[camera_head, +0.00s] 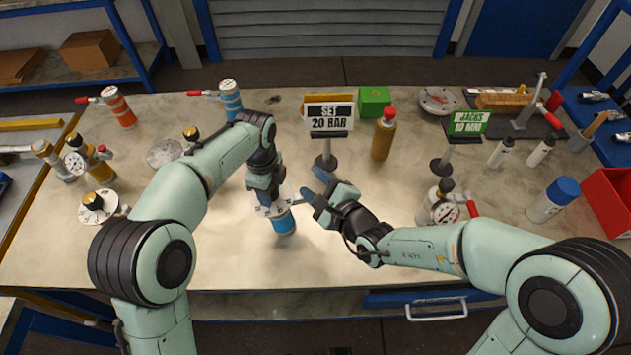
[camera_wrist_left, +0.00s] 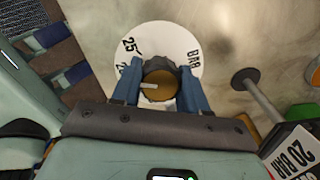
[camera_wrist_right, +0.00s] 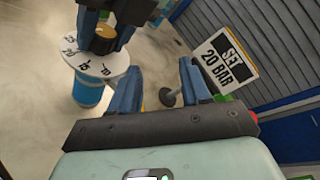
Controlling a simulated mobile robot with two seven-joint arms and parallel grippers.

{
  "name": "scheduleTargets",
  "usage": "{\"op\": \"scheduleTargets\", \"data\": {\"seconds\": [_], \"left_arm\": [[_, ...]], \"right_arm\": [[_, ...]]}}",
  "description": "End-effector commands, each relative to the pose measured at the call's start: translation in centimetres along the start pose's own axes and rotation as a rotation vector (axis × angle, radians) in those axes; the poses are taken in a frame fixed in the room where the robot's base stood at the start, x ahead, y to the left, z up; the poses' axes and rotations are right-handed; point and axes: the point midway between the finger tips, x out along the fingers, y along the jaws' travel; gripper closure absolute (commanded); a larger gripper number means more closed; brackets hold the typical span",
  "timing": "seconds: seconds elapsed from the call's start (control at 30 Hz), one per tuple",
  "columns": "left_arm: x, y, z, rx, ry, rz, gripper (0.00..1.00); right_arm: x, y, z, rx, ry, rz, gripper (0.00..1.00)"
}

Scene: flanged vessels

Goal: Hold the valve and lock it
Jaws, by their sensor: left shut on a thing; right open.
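The valve has a blue body (camera_head: 284,224), a white numbered dial (camera_head: 268,209) and a gold-topped dark knob. It stands upright near the front middle of the bench. My left gripper (camera_head: 264,190) comes down from above and is shut on the knob (camera_wrist_left: 160,82), one finger on each side. In the right wrist view the blue body (camera_wrist_right: 88,90) and dial (camera_wrist_right: 84,64) show below the left fingers. My right gripper (camera_wrist_right: 163,88) is open and empty, just right of the valve and apart from it. Its fingers point toward the valve's right side in the head view.
A sign reading SET 20 BAR (camera_head: 329,117) stands behind my right gripper. An amber bottle (camera_head: 384,135) and green box (camera_head: 374,101) are at the back. Other valves, such as an orange one (camera_head: 119,107) and a second blue one (camera_head: 230,98), stand around the bench.

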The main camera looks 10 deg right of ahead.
Motion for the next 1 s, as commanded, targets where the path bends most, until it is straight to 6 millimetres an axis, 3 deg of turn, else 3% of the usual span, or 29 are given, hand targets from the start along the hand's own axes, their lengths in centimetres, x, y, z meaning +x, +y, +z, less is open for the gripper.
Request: {"op": "scheduleTargets", "data": {"seconds": [0.47, 0.6, 0.77, 1.0], "left_arm": [[0.3, 0.2, 0.1, -0.001, -0.002, 0.011, 1.00], [0.3, 0.2, 0.1, -0.001, -0.002, 0.012, 1.00], [0.4, 0.2, 0.1, -0.001, -0.002, 0.012, 1.00], [0.4, 0.3, 0.1, -0.001, -0.002, 0.013, 1.00]], "right_arm": [[-0.2, -0.3, 0.3, 0.003, 0.001, 0.001, 0.53], [0.0, -0.7, 0.5, -0.011, -0.014, -0.007, 0.99], [1.0, -3.3, 2.4, -0.114, -0.121, -0.053, 1.00], [1.9, -8.0, 7.3, -0.423, -0.420, -0.113, 1.00]]}}
